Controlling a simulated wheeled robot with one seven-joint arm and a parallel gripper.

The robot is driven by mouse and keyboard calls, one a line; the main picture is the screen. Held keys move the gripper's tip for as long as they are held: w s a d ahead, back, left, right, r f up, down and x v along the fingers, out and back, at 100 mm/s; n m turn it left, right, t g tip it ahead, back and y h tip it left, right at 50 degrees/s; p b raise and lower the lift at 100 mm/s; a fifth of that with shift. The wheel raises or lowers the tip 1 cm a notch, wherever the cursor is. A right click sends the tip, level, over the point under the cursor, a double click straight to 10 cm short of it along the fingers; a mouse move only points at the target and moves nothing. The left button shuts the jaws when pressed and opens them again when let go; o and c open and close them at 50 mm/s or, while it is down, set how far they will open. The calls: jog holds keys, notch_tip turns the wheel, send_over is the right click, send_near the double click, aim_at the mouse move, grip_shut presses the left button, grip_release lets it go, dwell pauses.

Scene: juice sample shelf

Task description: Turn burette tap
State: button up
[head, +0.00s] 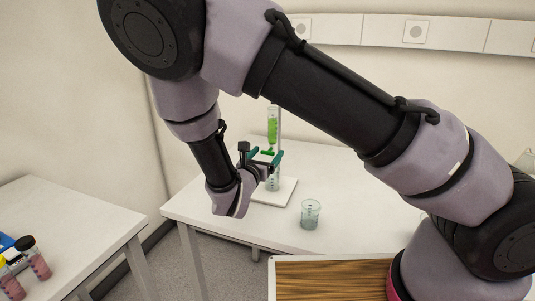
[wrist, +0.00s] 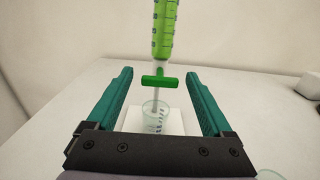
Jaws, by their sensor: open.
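The burette (head: 272,128) holds bright green liquid and stands upright above a white base (head: 285,193) on the table. In the wrist view the burette (wrist: 163,35) comes down from the top, with its green tap (wrist: 160,81) lying crosswise. A clear beaker (wrist: 155,108) stands below the tip; it also shows in the head view (head: 272,182). My gripper (head: 266,156) is open at the burette. In the wrist view my gripper's teal fingers (wrist: 160,75) are spread left and right of the tap, with gaps on both sides and no contact visible.
A second beaker (head: 310,213) stands on the white table (head: 345,180) right of the base. A side table (head: 75,225) at left carries capped jars (head: 32,257) of pink liquid. A wooden-topped surface (head: 330,278) is in front. The table's right part is partly hidden by my arm.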

jog(key=shift+w+d, duration=0.15)
jog(key=shift+w, duration=0.25)
grip_shut()
jog(key=m, duration=0.5)
grip_release()
jog(key=v, duration=1)
jog(key=shift+s, duration=0.4)
